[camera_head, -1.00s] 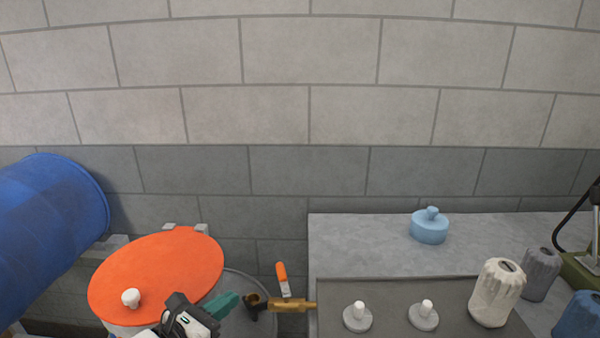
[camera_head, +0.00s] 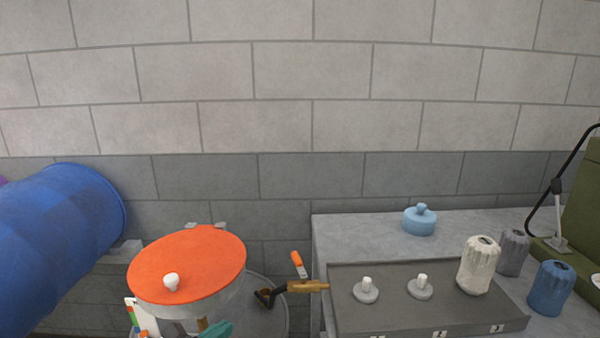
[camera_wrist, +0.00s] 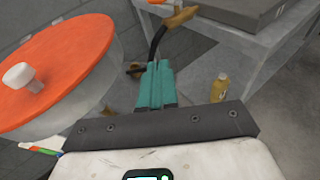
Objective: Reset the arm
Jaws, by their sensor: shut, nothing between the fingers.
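My gripper (camera_wrist: 155,85) has teal fingers, which lie together with nothing between them in the wrist view. In the head view the teal fingertips (camera_head: 217,329) show at the bottom edge, just below the drum with the orange lid (camera_head: 190,262). The lid has a white knob (camera_head: 171,281) and lies to the left of my fingers in the wrist view. A brass nozzle with an orange-tipped lever (camera_head: 300,284) and a dark spout sits between the drum and the bench. The rest of my arm is mostly out of the head view.
A blue barrel (camera_head: 62,250) lies on its side at left. A grey bench (camera_head: 345,235) at right bears a tray (camera_head: 400,318) with white-knobbed discs, a light blue knobbed weight (camera_head: 420,220) and several canisters. A yellow bottle (camera_wrist: 219,87) stands on the floor.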

